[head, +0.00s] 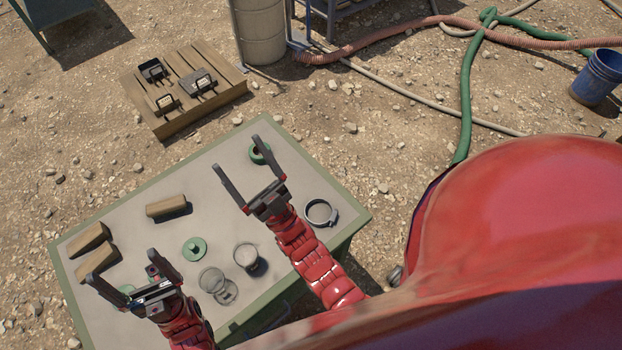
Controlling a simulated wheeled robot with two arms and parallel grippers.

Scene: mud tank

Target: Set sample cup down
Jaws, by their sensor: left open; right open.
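A clear cup with grey contents (246,257) stands on the green-edged table (300,178), near its front. Beside it, to the left, is an empty-looking clear vessel (211,280); I cannot tell for sure which of the two is the sample cup. My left gripper (121,266) is open at the table's front left, left of both, with nothing seen held. A bit of green shows between its fingers, partly hidden. My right gripper (236,154) is open and empty over the far right part of the table, beyond the cups.
A pallet (197,111) with dark weights stands on the ground beyond. The table's middle is clear.

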